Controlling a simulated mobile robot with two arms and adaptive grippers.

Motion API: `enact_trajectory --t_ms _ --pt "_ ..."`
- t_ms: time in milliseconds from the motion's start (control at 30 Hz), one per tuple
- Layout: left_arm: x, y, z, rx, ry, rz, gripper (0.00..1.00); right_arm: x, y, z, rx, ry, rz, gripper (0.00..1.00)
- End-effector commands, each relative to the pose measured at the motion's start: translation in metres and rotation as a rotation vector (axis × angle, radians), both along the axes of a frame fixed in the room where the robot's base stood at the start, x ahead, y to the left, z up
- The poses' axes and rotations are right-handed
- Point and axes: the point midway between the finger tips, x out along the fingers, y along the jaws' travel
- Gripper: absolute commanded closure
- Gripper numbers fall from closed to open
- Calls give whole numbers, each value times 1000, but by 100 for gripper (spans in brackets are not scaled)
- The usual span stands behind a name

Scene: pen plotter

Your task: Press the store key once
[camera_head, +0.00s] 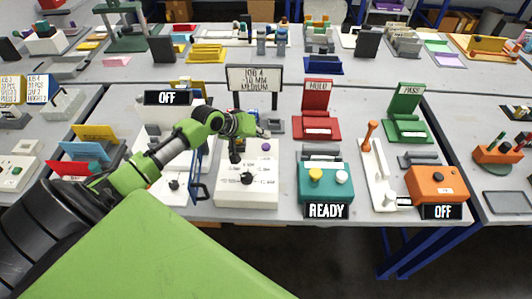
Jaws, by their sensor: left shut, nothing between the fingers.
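A white control box (247,196) stands on the table in front of me. It has a black knob (248,178) and small printed labels. A purple round button (267,147) is near its far right corner. I cannot read a store label on any key. My right gripper is not in view.
A sign (254,79) reading "JOB 4 -10 MM MEDIUM" stands behind the box. A teal box (325,186) with a yellow button and READY sign is to the right. An orange box (437,185) with an OFF sign is farther right. Red and green trays stand behind.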

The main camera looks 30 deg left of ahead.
Motion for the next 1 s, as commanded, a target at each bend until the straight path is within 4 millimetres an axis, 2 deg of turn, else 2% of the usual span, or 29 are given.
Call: enact_trajectory --t_ms 33,200,1000 --pt "0 0 -9 -2 2 0 100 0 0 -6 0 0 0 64" --pt "0 -1 -19 -1 0 0 100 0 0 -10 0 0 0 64" --pt "0 -1 -19 -2 0 0 100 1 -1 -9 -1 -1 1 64"
